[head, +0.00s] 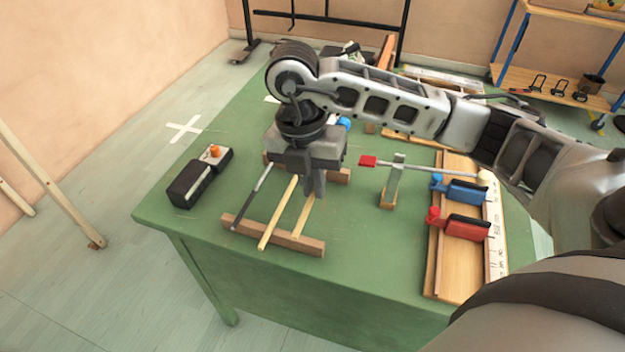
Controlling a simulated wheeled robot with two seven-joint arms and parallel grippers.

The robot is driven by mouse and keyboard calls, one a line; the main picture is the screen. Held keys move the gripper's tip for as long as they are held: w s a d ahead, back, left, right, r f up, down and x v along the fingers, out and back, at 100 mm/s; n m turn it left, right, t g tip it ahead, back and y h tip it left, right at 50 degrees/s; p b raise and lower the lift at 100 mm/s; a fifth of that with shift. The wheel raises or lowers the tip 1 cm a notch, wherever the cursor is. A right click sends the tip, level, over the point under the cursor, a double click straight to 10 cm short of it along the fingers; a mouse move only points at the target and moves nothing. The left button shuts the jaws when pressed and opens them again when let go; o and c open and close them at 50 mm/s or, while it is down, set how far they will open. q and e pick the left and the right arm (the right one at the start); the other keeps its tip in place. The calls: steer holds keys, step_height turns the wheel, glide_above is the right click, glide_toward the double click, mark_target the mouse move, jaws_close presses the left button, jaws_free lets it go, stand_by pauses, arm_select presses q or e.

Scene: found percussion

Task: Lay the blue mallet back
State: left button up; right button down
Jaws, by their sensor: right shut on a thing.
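The blue mallet shows its round blue head (343,124) behind my right wrist. A pale handle (304,218), which lines up with that head, slants down to the front bar of a low wooden rack (275,237). My right gripper (314,192) points down over the rack and is shut on this handle; the grip itself is partly hidden by the fingers. Another pale stick (276,215) and a dark grey stick (251,197) lie across the rack to the left; their far ends are hidden. Whether the held handle touches the bars is unclear. My left gripper is out of view.
A black box with an orange knob (200,178) stands left of the rack. To the right, a metal upright on a wooden block (394,180) carries a rod with a red end (368,161). Blue (463,191) and red (463,227) clamps sit on a wooden board (454,278). The green table's (365,275) front is clear.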

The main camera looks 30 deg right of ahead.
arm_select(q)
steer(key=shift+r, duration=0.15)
arm_select(e)
steer(key=shift+r, duration=0.15)
steer(key=shift+f+b, duration=0.65)
steer(key=shift+f, duration=0.3)
step_height(320, 180, down, 4)
steer(key=b, duration=0.2)
steer(key=shift+r+b, duration=0.1)
steer(key=shift+b, duration=0.3)
steer(key=shift+f+b, duration=0.35)
steer(key=shift+f, duration=0.1)
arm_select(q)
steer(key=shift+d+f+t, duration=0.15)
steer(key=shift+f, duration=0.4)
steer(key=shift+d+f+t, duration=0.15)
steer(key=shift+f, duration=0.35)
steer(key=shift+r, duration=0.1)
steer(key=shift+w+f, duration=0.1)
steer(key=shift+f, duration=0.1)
arm_select(e)
steer(key=shift+f, duration=0.3)
steer(key=c, duration=1.5)
jaws_free()
